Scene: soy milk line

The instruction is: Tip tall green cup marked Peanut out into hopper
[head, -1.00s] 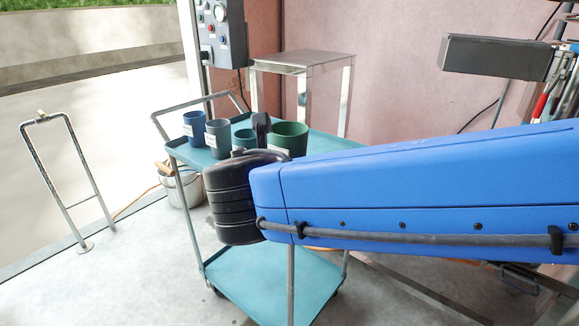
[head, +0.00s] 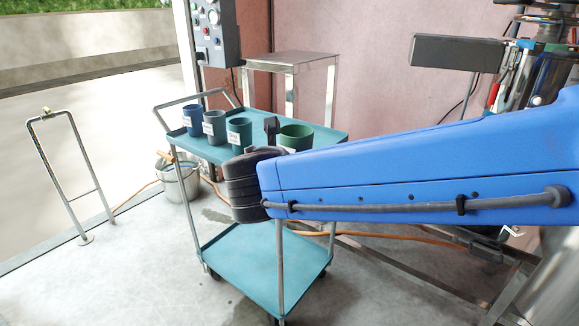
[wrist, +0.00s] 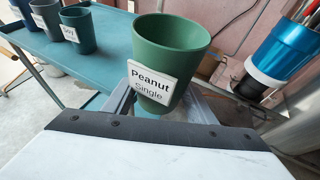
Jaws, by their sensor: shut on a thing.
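The tall green Peanut cup (wrist: 168,48) stands upright in the wrist view, with a white label reading "Peanut Single" on its side. My gripper (wrist: 158,103) is shut on its lower part. In the head view the cup (head: 297,136) shows behind my blue arm, which hides its lower part. It appears over the right end of the trolley; whether it clears the top there is hard to tell. No hopper can be clearly identified in either view.
A teal trolley (head: 262,262) bears a blue cup (head: 193,118), a grey cup (head: 213,125) and a smaller green cup (head: 239,133) at its left. A metal stand (head: 290,62) and control box (head: 216,35) are behind. A metal pail (head: 181,187) stands on the floor.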

